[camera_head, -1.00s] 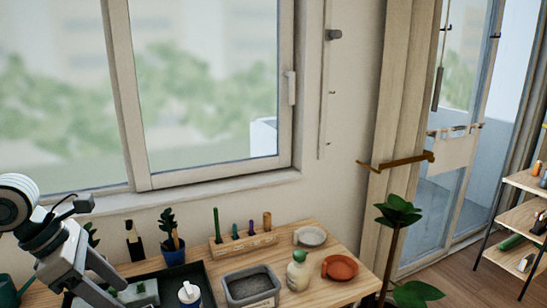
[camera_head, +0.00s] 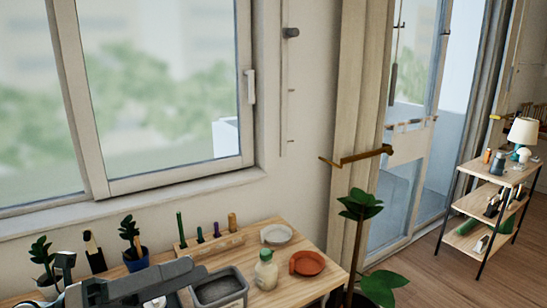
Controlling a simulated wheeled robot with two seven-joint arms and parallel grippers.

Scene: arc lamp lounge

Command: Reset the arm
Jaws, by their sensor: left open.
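My left gripper (camera_head: 80,278) is at the bottom left of the head view, low over the left part of the wooden table (camera_head: 322,262). It is open, and I see nothing held in it. A grey link of my left arm crosses in front of the table and hides part of what stands there. The bottom edge of the picture cuts off the rest of the arm. My right gripper is not in view.
Close to the arm are a grey bin (camera_head: 219,288), a bottle (camera_head: 266,270) and potted plants (camera_head: 135,252). A tall plant (camera_head: 361,206) stands beyond the table; a shelf (camera_head: 487,206) is at right.

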